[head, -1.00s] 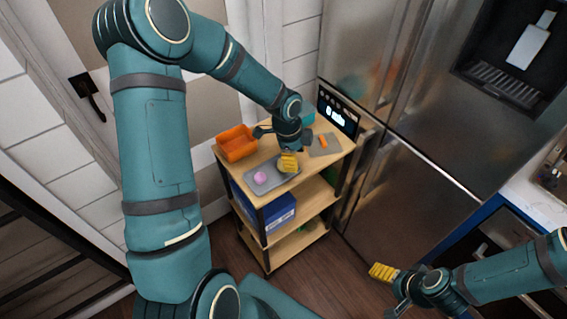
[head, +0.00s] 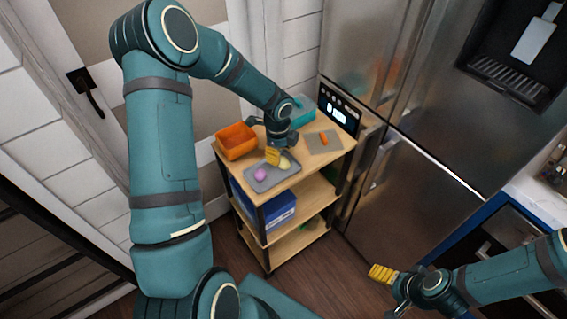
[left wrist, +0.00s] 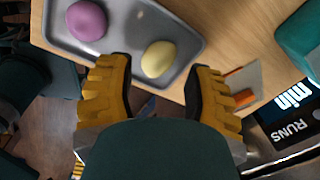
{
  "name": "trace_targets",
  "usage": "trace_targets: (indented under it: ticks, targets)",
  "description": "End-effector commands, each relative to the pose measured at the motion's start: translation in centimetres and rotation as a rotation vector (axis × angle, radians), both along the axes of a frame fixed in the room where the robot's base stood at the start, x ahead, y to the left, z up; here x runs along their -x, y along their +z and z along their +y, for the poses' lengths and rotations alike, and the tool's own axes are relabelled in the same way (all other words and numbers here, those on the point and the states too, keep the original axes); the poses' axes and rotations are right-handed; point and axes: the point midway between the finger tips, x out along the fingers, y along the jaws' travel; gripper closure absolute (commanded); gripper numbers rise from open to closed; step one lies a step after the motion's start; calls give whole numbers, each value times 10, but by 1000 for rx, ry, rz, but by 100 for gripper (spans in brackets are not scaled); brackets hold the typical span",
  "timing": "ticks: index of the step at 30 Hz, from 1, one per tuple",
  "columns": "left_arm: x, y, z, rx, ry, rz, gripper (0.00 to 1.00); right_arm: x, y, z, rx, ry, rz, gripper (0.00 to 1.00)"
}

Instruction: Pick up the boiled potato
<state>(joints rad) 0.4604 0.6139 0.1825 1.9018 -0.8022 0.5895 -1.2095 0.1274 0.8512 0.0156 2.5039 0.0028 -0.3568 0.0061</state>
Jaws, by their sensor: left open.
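The boiled potato (head: 284,163) is a pale yellow oval on a grey tray (head: 262,186) on the cart's top. In the left wrist view the potato (left wrist: 158,59) lies on the tray (left wrist: 118,43), ahead of and between my open fingers. My left gripper (head: 273,157) is over the tray, just left of the potato in the head view. Its spread yellow-padded fingers also show in the left wrist view (left wrist: 160,75), with nothing held. My right gripper (head: 382,273) is low at the right, away from the cart; its finger gap cannot be made out.
A purple oval (head: 261,175) shares the tray. An orange bin (head: 237,141) stands at the back left. A teal container (head: 303,112), a grey board with an orange item (head: 323,138) and a black display (head: 338,112) are toward the right. A fridge stands beside the cart.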

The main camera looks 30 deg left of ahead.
Motion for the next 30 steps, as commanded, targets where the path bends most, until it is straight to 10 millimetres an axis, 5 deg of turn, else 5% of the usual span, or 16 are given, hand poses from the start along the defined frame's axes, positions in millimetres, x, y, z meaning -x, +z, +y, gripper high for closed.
trace_targets:
  ticks: [9, 17, 21, 30]
  targets:
    - [-2, -44, -4, 1, 0, 2, 48, 3, -12, 1, -2, 6, 8, 19]
    - [-2, -47, -3, 1, 0, 2, 48, 4, -12, 1, -2, 7, 9, 19]
    - [-2, -47, -4, 1, 0, 2, 89, 4, -12, 1, -2, 7, 9, 19]
    - [-2, -47, -4, 1, 0, 2, 91, 4, -12, 1, -2, 7, 9, 19]
